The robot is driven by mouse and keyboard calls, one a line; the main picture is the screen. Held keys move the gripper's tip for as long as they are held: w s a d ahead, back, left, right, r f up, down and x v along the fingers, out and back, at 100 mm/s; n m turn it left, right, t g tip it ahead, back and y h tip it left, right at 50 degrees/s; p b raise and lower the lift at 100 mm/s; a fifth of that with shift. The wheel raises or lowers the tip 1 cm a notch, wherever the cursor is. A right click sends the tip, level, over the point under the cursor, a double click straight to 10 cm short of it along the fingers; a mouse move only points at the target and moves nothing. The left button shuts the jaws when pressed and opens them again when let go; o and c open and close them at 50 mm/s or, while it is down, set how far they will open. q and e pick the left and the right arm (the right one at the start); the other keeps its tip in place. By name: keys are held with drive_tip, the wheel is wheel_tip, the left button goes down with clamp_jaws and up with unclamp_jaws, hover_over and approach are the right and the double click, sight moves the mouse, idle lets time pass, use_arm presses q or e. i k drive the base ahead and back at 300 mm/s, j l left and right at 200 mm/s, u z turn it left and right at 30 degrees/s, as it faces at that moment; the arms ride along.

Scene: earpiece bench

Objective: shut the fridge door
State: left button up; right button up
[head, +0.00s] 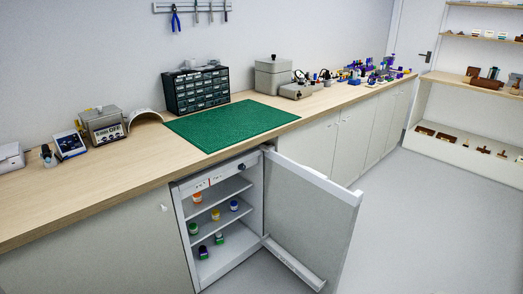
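The fridge (262,192) is built in under the wooden bench, near the middle of the head view. Its door (305,215) stands wide open, swung out to the right. The hinge side is at the fridge's right edge, and the door's inner face shows, with a shelf ledge (292,262) along its bottom. Several small jars with coloured lids, such as an orange-lidded jar (197,198), stand on the fridge shelves. Neither of my grippers is in the head view.
The bench top (90,195) carries a green mat (232,124), a dark drawer cabinet (195,90) and several instruments. Closed cupboard fronts (355,130) line the bench to the right. The grey floor (430,220) right of the door is clear.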

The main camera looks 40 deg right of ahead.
sight(309, 220)
drive_tip(key=z, duration=1.6)
drive_tip(key=i+l, duration=0.25)
drive_tip(key=i, duration=0.15)
drive_tip(key=i+l, duration=0.25)
drive_tip(key=i, duration=0.2)
